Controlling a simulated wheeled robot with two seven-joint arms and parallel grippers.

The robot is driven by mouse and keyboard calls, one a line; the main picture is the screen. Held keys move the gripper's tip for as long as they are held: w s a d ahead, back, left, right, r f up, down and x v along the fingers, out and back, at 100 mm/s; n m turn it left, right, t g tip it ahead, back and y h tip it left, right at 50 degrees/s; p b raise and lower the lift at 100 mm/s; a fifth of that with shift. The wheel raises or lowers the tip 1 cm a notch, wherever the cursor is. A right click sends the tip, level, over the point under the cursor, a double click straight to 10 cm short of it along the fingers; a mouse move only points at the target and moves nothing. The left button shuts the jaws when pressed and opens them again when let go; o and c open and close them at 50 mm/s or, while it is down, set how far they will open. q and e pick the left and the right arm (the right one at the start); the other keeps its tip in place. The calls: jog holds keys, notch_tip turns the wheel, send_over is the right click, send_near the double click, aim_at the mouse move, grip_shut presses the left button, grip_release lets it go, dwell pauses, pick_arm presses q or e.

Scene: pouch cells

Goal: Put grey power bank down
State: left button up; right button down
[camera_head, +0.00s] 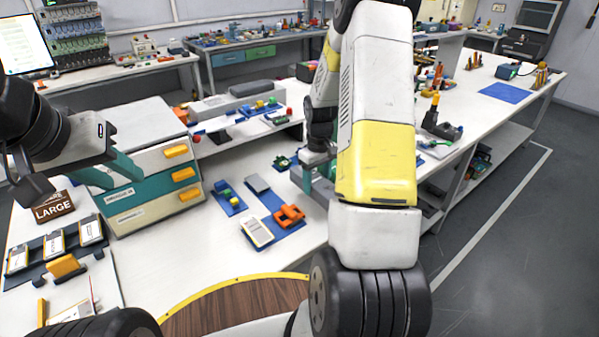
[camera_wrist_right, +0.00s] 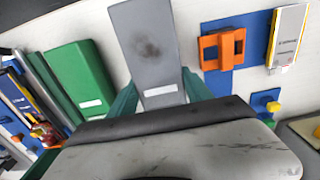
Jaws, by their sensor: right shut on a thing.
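The grey power bank (camera_wrist_right: 147,48), a flat slab with a dark smudge and a white label, is between the teal fingers of my right gripper (camera_wrist_right: 158,95) in the right wrist view. The gripper is shut on it. In the head view my right gripper (camera_head: 310,180) is low over the white table (camera_head: 190,255), right of the blue mat, and my arm hides most of the power bank. I cannot tell if it touches the table. My left gripper (camera_head: 110,172) is open and empty in front of the drawer box.
The blue mat (camera_head: 268,202) holds an orange part (camera_head: 289,215), a white cell (camera_head: 257,232) and another grey block (camera_head: 257,184). A green box (camera_wrist_right: 80,75) lies beside the power bank. The drawer unit (camera_head: 130,125) stands left. Table front left of the mat is clear.

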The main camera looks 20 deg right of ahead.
aim_at(314, 186)
jog(key=shift+w, duration=1.1)
jog(key=shift+f, duration=1.8)
jog(key=shift+f, duration=0.15)
jog(key=shift+c, duration=2.2)
grip_release()
